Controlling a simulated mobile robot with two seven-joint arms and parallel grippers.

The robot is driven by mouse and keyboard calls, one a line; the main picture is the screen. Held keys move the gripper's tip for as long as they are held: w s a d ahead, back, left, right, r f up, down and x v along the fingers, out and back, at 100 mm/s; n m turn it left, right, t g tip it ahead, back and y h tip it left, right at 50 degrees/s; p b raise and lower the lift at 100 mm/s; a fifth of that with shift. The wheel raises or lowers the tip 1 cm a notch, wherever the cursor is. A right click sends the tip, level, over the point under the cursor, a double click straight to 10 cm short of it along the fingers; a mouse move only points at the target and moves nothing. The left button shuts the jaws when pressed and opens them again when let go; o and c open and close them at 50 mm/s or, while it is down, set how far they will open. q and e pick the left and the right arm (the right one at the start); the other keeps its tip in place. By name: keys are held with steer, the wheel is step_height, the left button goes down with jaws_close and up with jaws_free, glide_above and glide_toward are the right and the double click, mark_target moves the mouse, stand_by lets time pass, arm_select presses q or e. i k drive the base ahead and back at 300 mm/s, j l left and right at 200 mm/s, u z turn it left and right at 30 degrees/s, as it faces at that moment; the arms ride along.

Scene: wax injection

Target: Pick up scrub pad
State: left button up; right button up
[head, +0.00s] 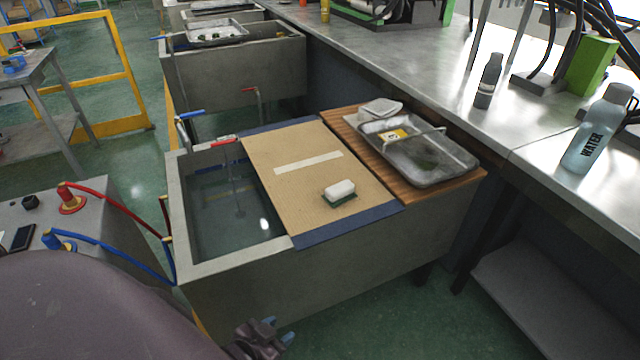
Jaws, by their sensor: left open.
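The scrub pad (339,195) lies on the tan cardboard sheet (275,158), near the sheet's front right part. It shows a white, rounded upper part on a flat green lower part. My left gripper (279,331) is at the bottom edge of the head view, in front of the sink's front wall. Its blue fingertips are apart and hold nothing that I can see. It is well apart from the pad, nearer to me and to the left. My right gripper is not in view.
A water-filled grey sink (230,215) lies left of the cardboard, with taps along its back. A metal tray (452,157) sits on a wooden board (478,176) to the right. A metal counter (440,75) carries a dark bottle (488,82) and a water bottle (598,130).

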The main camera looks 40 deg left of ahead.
mark_target(341, 193)
steer(key=i+l+u, duration=0.25)
steer(key=u, duration=0.15)
steer(key=i+l+u, duration=0.2)
steer(key=l+u, duration=0.2)
steer(key=i+l+u, duration=0.2)
steer(key=l, duration=0.15)
steer(key=l+u, duration=0.25)
steer(key=i+l+u, duration=0.2)
steer(key=l, duration=0.35)
steer(key=k+j, duration=0.05)
